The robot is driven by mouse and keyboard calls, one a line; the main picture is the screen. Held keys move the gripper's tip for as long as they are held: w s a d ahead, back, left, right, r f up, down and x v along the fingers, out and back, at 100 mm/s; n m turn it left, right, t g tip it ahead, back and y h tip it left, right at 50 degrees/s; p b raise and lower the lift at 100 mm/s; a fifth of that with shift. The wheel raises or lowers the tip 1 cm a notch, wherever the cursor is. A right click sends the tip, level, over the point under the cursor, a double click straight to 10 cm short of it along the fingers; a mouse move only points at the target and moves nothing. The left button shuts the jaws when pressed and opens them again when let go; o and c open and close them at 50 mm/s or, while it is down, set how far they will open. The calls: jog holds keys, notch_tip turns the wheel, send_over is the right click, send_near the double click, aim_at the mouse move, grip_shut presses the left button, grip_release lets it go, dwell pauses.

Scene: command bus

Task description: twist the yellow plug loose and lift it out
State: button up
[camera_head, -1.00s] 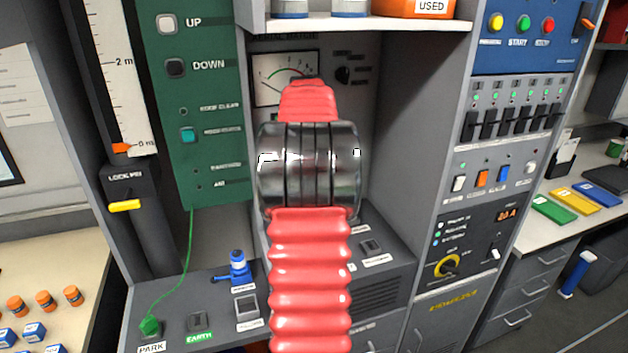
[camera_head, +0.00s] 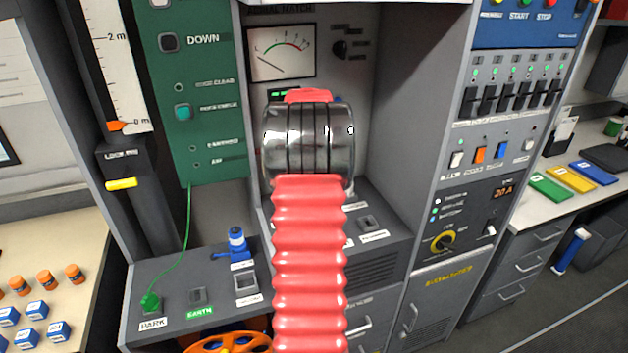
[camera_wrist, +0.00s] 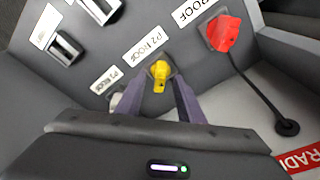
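The yellow plug (camera_wrist: 159,74) sits in a dark socket beside a "P2 ROOF" label in the wrist view. My gripper (camera_wrist: 157,86) is open, its two purple fingers coming up from below, one on each side of the plug. The fingertips are close to the plug, with a gap showing at each side. I cannot tell how deep the fingers reach around it. In the head view my red arm and its metal joint block the middle, and neither the gripper nor the yellow plug shows.
A red plug (camera_wrist: 224,34) with a black cable is to the right of the yellow one. A pale piece (camera_wrist: 116,100) is partly hidden by the left finger. In the head view, a blue object (camera_head: 236,241) stands on the grey console (camera_head: 180,322) left of my arm.

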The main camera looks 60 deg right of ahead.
jog(key=shift+f, duration=0.65)
jog(key=shift+c, duration=0.3)
grip_shut()
